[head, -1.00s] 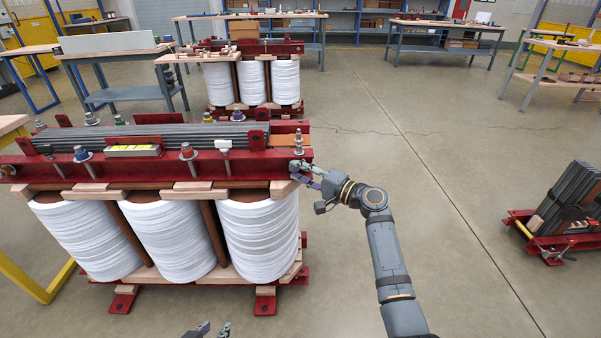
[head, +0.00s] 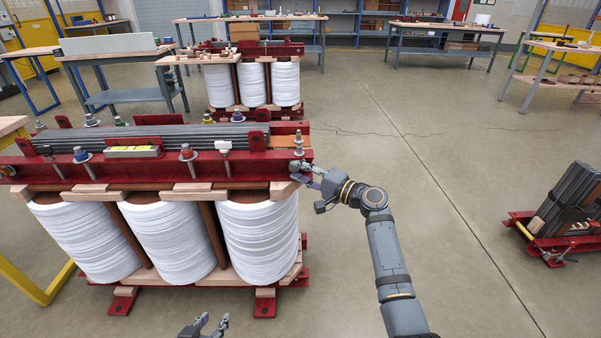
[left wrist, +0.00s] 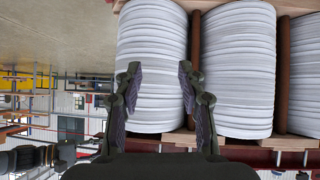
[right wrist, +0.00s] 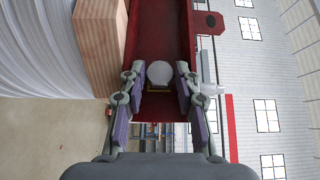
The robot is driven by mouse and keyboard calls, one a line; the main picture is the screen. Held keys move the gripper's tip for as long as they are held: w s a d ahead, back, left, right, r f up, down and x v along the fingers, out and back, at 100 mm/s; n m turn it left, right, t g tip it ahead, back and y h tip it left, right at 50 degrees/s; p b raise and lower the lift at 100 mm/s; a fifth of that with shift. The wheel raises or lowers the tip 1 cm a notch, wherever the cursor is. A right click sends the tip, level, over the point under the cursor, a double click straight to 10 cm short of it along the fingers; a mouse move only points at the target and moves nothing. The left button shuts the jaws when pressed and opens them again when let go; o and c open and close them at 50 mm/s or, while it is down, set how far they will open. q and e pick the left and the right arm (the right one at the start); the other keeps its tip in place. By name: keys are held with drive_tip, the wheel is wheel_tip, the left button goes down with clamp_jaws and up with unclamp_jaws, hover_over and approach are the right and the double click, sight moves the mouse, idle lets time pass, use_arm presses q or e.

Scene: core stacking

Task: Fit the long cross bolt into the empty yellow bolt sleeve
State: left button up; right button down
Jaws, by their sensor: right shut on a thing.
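My right gripper (head: 302,172) is at the right end of the near red beam (head: 180,170). In the right wrist view its fingers (right wrist: 159,82) are shut on both sides of a round pale grey end, which I take as the long cross bolt (right wrist: 159,72). A thin yellow edge, likely the yellow bolt sleeve (right wrist: 159,94), shows just below this end. Whether the bolt sits inside the sleeve is hidden. The bolt's shaft is not visible. My left gripper (head: 206,326) is at the bottom of the head view. In the left wrist view it is open and empty (left wrist: 159,75), facing the white coils.
The transformer's white coils (head: 173,240) stand under the beam. Upright bolts with coloured washers (head: 187,153) and a silver bolt (head: 298,143) rise from its top. A second transformer (head: 250,80) and benches stand behind. The floor at right is clear up to a red-based core (head: 565,225).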

drive_tip(key=shift+w, duration=0.15)
idle(0.4)
drive_tip(key=c, duration=0.9)
unclamp_jaws()
drive_tip(key=shift+d, duration=0.1)
drive_tip(key=shift+s+d+f, duration=0.2)
drive_tip(key=shift+s+d, duration=0.05)
drive_tip(key=v, duration=1.1)
drive_tip(key=shift+r, duration=0.3)
drive_tip(key=shift+s, duration=0.1)
drive_tip(key=shift+c, duration=0.2)
